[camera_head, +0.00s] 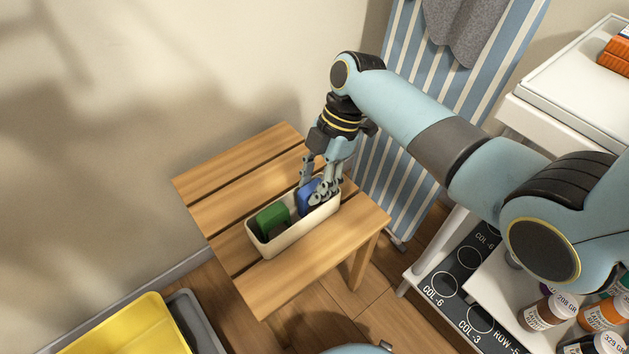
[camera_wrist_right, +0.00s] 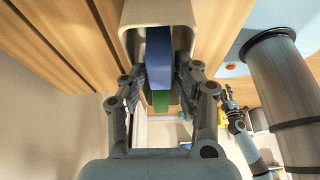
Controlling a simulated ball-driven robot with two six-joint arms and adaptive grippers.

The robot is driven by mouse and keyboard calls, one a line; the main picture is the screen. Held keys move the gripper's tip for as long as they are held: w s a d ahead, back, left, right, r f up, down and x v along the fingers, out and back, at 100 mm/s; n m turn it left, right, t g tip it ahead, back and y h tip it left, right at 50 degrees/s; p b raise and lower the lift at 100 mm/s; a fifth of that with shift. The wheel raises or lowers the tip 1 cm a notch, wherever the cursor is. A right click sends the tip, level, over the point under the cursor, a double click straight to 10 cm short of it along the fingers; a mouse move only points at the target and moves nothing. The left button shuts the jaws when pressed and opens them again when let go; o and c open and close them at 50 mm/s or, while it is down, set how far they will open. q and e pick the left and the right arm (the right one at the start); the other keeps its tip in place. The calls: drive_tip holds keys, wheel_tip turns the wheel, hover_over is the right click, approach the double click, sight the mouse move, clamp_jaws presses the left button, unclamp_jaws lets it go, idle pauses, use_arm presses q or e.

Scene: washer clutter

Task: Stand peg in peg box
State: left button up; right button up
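The peg box (camera_head: 295,237) is a long cream box on the slatted wooden table; its rim also shows in the right wrist view (camera_wrist_right: 128,18). A green peg (camera_head: 272,217) stands in its near-left end. A blue peg (camera_head: 307,192) is toward its far-right end, partly hidden by my right gripper (camera_head: 316,187). In the right wrist view, the fingers of that gripper (camera_wrist_right: 160,80) lie on either side of the blue peg (camera_wrist_right: 159,55). Whether both fingers press on it cannot be told. The green peg (camera_wrist_right: 160,100) shows beyond it.
The wooden table (camera_head: 238,185) is otherwise clear. A striped ironing board (camera_head: 402,165) stands close behind my right arm. A yellow bin (camera_head: 125,330) is at lower left. A white rack with labelled bottles (camera_head: 550,312) is at lower right.

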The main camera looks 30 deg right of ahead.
drive_tip(key=shift+r, duration=0.1)
drive_tip(key=shift+d+r, duration=0.1)
drive_tip(key=shift+r, duration=0.2)
use_arm(q)
drive_tip(key=r+p, duration=0.1)
drive_tip(key=p, duration=0.1)
drive_tip(key=d+r+p, duration=0.1)
drive_tip(key=r, duration=0.1)
drive_tip(key=shift+d+r+p, duration=0.1)
drive_tip(key=shift+d+p, duration=0.1)
drive_tip(key=shift+p, duration=0.2)
use_arm(e)
drive_tip(key=v, duration=1.1)
drive_tip(key=shift+r, duration=0.15)
use_arm(q)
drive_tip(key=shift+s, duration=0.1)
use_arm(e)
drive_tip(key=shift+s+d, duration=0.1)
